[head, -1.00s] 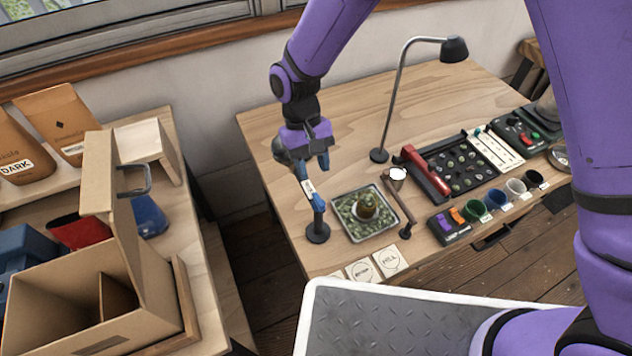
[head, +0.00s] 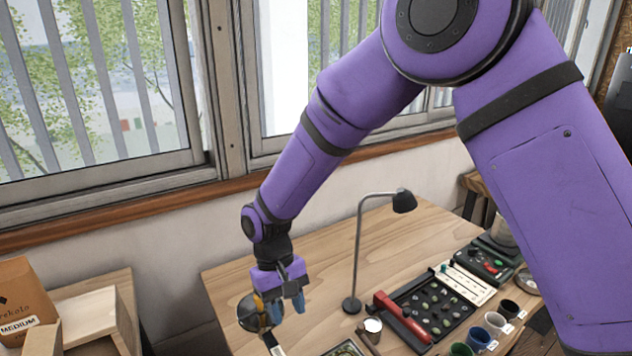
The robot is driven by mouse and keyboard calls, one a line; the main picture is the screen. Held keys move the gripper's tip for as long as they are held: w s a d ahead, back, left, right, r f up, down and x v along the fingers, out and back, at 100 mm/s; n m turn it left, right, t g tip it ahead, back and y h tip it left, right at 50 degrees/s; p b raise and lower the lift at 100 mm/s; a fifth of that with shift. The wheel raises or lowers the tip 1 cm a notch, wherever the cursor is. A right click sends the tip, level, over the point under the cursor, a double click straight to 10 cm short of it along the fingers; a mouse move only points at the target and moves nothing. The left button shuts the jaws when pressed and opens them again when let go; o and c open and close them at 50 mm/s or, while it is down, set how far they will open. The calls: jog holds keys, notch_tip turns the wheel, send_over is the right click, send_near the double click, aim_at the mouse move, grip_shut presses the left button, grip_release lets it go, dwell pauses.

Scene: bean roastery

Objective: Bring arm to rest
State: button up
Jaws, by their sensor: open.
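My purple arm reaches down from the upper right of the head view, over the wooden workbench (head: 232,282). My gripper (head: 287,310) hangs above the left part of this bench, with its blue fingers pointing down. It is open, and I see nothing held between the fingers. A dark rounded part shows just left of it; I cannot tell what it belongs to. The top of a small labelled stand (head: 272,343) shows just below the fingers, cut off by the bottom edge.
A desk lamp (head: 356,250) stands right of my gripper. A side table with a coffee bag (head: 22,300) is at the left. Windows are behind.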

jog(key=d+r+m+t+y, duration=0.2)
jog(key=d+r+m+t, duration=0.15)
jog(key=d+r, duration=1.75)
jog(key=s+d+r+m+t, duration=0.1)
jog(key=s+d+r+t, duration=0.1)
jog(key=s+d, duration=0.5)
jog(key=s+d+r+m+t, duration=0.2)
jog(key=s+d+r, duration=0.3)
jog(key=s+d, duration=0.3)
jog(key=shift+s+d+r+t, duration=0.15)
jog(key=shift+d+r+t, duration=0.1)
jog(key=shift+d+t, duration=0.45)
